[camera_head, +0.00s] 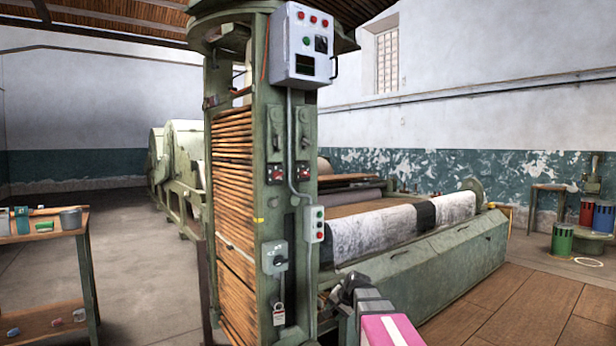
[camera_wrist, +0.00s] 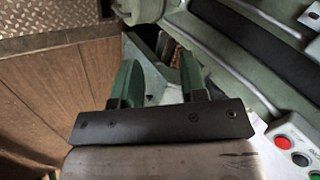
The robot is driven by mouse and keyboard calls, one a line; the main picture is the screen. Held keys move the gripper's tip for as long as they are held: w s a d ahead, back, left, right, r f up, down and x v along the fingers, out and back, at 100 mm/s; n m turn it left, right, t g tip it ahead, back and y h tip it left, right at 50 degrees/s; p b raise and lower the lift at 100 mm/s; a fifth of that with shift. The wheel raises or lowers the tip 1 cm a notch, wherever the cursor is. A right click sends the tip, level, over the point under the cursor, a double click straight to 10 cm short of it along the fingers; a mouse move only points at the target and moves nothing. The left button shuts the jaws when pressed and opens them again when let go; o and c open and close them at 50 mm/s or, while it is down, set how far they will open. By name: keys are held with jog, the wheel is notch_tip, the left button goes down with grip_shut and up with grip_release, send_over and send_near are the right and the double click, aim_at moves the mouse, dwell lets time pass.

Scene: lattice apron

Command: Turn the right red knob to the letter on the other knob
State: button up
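Two small dark plates with red parts sit side by side on the green machine column in the head view; they look like the knobs. The left red knob (camera_head: 274,174) and the right red knob (camera_head: 302,171) are too small for me to read any letter or pointer. My gripper (camera_wrist: 157,78) is open in the wrist view, its two green fingers apart with nothing held between them. In the head view my gripper (camera_head: 349,290) is low, to the right of the column, below and apart from both knobs. Neither knob is identifiable in the wrist view.
A grey control box (camera_head: 302,45) tops the column. A button box (camera_head: 314,224), also in the wrist view (camera_wrist: 290,146), a rotary switch box (camera_head: 275,257) and a padlock (camera_head: 279,313) sit lower. A long green trough (camera_head: 445,265) stands right; a table (camera_head: 50,233) stands left.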

jog(key=w+a+r+m+t+y, duration=0.1)
jog(key=w+r+m+t, duration=0.1)
jog(key=w+r, duration=0.35)
jog(key=w+r+m+t+y, duration=0.1)
jog(key=w+r, duration=0.2)
jog(key=r, duration=0.6)
jog(key=w+a+r+m+t+y, duration=0.1)
jog(key=w+r+m+t, duration=0.1)
jog(key=w+r, duration=0.35)
jog(key=m+t+y, duration=0.3)
jog(key=m+t, duration=0.1)
jog(key=m, duration=0.2)
send_near(307, 174)
jog(key=x, duration=0.9)
jog(key=shift+w, duration=0.15)
grip_shut()
